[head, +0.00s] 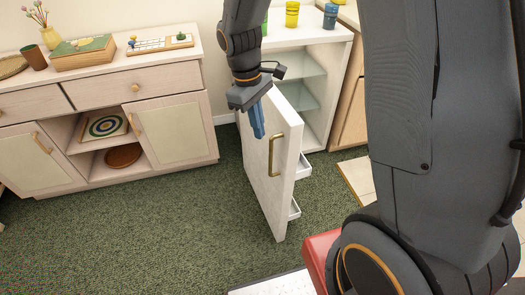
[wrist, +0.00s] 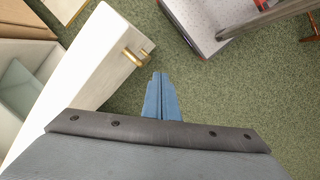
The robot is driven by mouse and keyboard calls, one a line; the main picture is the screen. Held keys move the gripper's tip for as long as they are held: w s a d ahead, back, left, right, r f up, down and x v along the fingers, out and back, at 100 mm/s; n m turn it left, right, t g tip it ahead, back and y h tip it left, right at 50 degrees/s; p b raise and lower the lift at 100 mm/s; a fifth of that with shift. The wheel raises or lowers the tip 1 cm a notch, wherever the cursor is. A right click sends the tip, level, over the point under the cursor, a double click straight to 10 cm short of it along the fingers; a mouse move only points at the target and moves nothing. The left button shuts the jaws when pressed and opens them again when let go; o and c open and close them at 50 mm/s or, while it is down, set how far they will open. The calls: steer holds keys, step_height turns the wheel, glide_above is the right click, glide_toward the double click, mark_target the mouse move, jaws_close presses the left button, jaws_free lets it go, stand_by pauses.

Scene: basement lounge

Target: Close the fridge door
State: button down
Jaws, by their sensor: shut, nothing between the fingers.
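The small white fridge (head: 338,92) stands against the wall, with glass shelves inside. Its door (head: 259,175) is wide open and juts out into the room, with a brass handle (head: 276,155) on its outer face and white bins on its inner side. My gripper (head: 257,122) is shut and empty, pointing down in front of the upper part of the door's outer face, left of the handle. In the wrist view, my blue fingers (wrist: 159,97) are together beside the door (wrist: 88,77), near the handle (wrist: 132,57). I cannot tell whether they touch the door.
A wooden sideboard (head: 140,90) with a board game and books on it stands at the left. Coloured cups (head: 292,14) stand on the fridge. Green carpet (head: 150,230) is clear left of the door. A red and white object (wrist: 205,25) is at the top of the wrist view.

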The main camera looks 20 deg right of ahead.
steer(key=w+a+f+n, duration=0.3)
steer(key=w+n, duration=0.1)
steer(key=w, duration=0.1)
steer(key=s+d+f+h+p, duration=0.1)
steer(key=s+d+f+p, duration=0.1)
steer(key=f, duration=0.8)
steer(key=shift+s+d+f+p, duration=0.25)
steer(key=shift+d+p, duration=0.6)
steer(key=shift+d, duration=0.55)
